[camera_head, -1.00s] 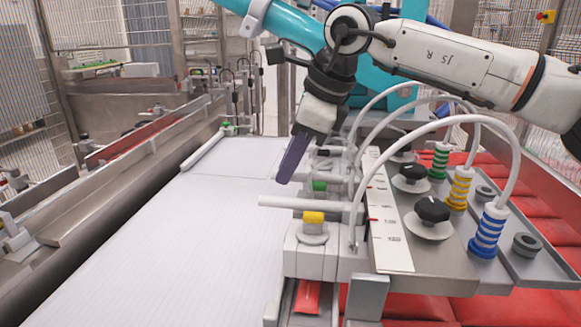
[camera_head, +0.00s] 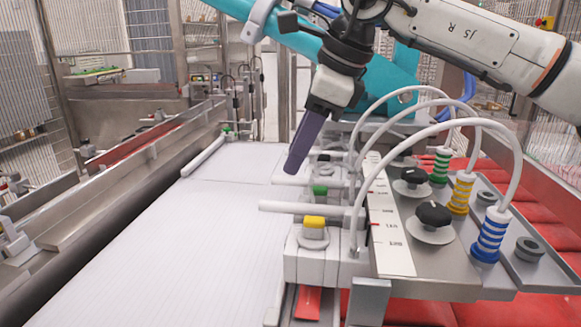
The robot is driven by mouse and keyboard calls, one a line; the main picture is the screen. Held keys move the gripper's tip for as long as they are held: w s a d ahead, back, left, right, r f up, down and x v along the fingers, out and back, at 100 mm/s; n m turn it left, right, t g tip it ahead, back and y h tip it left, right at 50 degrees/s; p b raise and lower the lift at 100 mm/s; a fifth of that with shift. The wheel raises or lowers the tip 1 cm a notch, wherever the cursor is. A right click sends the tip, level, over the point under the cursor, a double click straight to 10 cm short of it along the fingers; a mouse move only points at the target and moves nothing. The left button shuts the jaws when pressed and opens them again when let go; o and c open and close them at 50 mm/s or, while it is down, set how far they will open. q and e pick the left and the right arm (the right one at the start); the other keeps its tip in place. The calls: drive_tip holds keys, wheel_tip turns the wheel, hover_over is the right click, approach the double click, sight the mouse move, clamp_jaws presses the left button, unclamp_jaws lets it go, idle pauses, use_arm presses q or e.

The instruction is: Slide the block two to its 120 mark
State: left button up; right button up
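A white block with a yellow knob (camera_head: 314,223) stands nearest, at the end of a white rod (camera_head: 305,207). Behind it is another block with a green knob (camera_head: 320,189), with its own rod (camera_head: 290,180). I cannot read which block is two. A white scale strip (camera_head: 393,225) with small red marks runs beside them; its figures are too small to read surely. My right gripper (camera_head: 291,170) points down with purple fingers just above the green block's rod; contact is unclear. The fingers overlap, so their opening is hidden. My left gripper is out of view.
Black dial knobs (camera_head: 433,213) and ringed blue (camera_head: 489,237), yellow (camera_head: 461,192) and green (camera_head: 440,163) fittings with arching white hoses stand right of the strip. A wide white conveyor belt (camera_head: 170,240) lies open at left. A teal beam (camera_head: 300,50) crosses behind my arm.

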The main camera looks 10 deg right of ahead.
sight(289, 177)
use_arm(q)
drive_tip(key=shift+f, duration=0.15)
use_arm(e)
drive_tip(key=v, duration=0.5)
drive_tip(key=shift+s+r, duration=0.1)
drive_tip(key=shift+r, duration=0.15)
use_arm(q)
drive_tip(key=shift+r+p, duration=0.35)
use_arm(e)
drive_tip(key=x, duration=0.9)
drive_tip(key=shift+f, duration=0.35)
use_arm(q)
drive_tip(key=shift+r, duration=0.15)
use_arm(e)
drive_tip(key=shift+w+a+f, duration=0.1)
drive_tip(key=shift+w+f, duration=0.15)
drive_tip(key=shift+w, duration=0.1)
use_arm(q)
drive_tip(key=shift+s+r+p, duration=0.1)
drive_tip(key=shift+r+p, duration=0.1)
drive_tip(key=shift+p, duration=0.2)
use_arm(e)
drive_tip(key=shift+w, duration=0.25)
drive_tip(key=shift+w+d, duration=0.15)
drive_tip(key=shift+d, duration=0.05)
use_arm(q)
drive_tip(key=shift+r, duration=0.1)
use_arm(e)
drive_tip(key=shift+a, duration=0.1)
